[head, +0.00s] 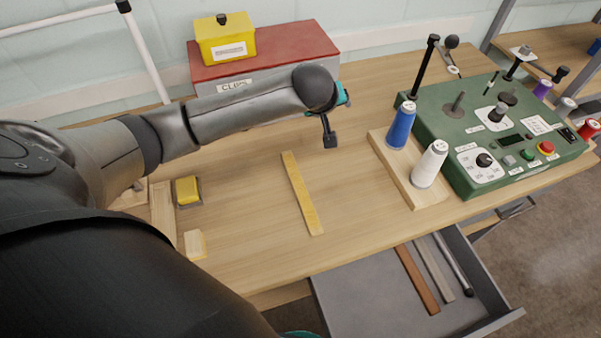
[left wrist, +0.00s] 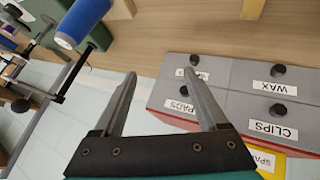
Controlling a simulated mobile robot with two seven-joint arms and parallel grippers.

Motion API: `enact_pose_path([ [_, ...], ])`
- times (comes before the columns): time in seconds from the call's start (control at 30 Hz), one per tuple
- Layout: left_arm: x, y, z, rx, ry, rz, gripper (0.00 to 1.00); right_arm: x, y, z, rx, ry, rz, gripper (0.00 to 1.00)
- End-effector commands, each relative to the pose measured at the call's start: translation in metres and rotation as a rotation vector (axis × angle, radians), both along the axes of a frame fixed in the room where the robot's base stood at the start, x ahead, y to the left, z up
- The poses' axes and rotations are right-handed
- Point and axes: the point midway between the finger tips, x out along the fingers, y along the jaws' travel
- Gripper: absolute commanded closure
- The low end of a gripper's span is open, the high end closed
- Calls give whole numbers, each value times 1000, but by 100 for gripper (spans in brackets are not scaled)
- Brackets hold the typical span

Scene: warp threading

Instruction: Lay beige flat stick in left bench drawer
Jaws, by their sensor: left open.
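The beige flat stick (head: 302,193) lies on the bench top in the head view, pointing toward the front edge. A pale wooden end at the top of the left wrist view (left wrist: 252,8) looks like the same stick. An open grey bench drawer (head: 365,295) juts out below the front edge, with a brown strip, a grey strip and a dark rod in its right part. My left gripper (head: 329,138) is above the bench, beyond the stick's far end and a little right of it. Its jaws are apart and empty in the left wrist view (left wrist: 160,76). My right gripper's jaws are not visible.
Blue (head: 401,125) and white (head: 430,164) spools stand on a wooden board right of the stick. A green control box (head: 470,140) is farther right. A red-topped drawer box (head: 270,50) carries a yellow box behind my left arm. A yellow block (head: 187,190) lies left.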

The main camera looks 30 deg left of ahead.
Motion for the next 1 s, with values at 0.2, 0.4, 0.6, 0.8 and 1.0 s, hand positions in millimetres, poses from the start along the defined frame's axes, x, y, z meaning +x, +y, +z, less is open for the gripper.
enact_pose_path([
  [0.2,70,-19,84,110,-485,-231,25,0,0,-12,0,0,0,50],
  [0.4,84,-62,157,264,-850,-534,25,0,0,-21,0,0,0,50],
  [0.6,61,-118,192,454,-1107,-914,25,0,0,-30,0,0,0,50],
  [0.8,20,-163,176,669,-1223,-1357,25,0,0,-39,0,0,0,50],
  [1.0,-20,-173,117,879,-1154,-1836,25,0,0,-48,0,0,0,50],
])
